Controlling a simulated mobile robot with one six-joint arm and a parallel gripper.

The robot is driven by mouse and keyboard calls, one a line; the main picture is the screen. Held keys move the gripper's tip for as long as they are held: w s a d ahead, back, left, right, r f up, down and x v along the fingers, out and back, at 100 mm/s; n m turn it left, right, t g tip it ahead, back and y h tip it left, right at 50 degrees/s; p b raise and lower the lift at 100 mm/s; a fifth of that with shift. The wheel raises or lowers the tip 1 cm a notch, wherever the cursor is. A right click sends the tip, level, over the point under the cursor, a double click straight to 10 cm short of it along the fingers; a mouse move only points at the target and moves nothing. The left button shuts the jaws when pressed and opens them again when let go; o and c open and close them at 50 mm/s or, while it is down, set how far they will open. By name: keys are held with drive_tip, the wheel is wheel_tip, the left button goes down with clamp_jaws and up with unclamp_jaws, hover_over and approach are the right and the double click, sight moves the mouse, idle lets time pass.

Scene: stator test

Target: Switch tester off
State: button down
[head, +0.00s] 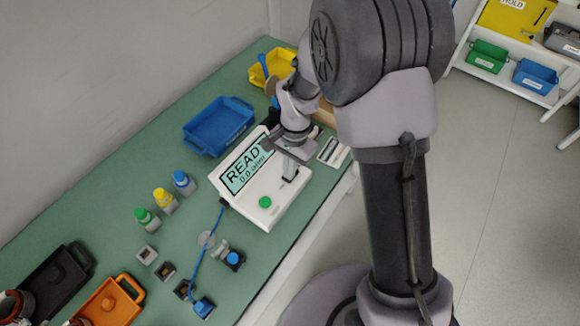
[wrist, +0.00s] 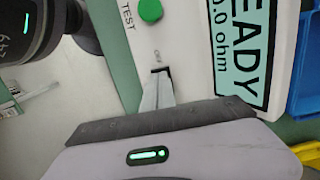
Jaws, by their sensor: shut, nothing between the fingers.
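The tester (head: 240,195) is a white box on the green bench, and its lit display (head: 247,171) reads READY and 0.0 ohm. It also shows in the wrist view (wrist: 185,45), with a green TEST button (wrist: 150,10). My gripper (head: 289,180) points down over the tester's right part, shut and empty. In the wrist view its fingertips (wrist: 158,88) are together at a small dark part of the panel, seemingly the switch (wrist: 159,71), below a small faint label. The fingers hide most of that part, so its position and any contact cannot be told.
A blue cable (head: 207,245) runs from the tester to a blue-ended part. A blue tray (head: 218,126) and a yellow bin (head: 272,67) stand behind. Several capped bottles (head: 164,200) stand left. An orange tray (head: 110,302) lies at the front left.

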drive_tip(key=shift+s+f+b, duration=0.3)
drive_tip(key=shift+f+b, duration=0.1)
drive_tip(key=shift+f, duration=0.1)
drive_tip(key=shift+s+r, duration=0.15)
drive_tip(key=shift+w+d+p, duration=0.3)
drive_tip(key=shift+w+d, duration=0.1)
drive_tip(key=shift+w, duration=0.15)
wheel_tip(320, 180, up, 14)
drive_tip(key=w+p, duration=0.1)
drive_tip(key=p, duration=0.5)
drive_tip(key=shift+w+d+r, duration=0.2)
drive_tip(key=shift+d, duration=0.15)
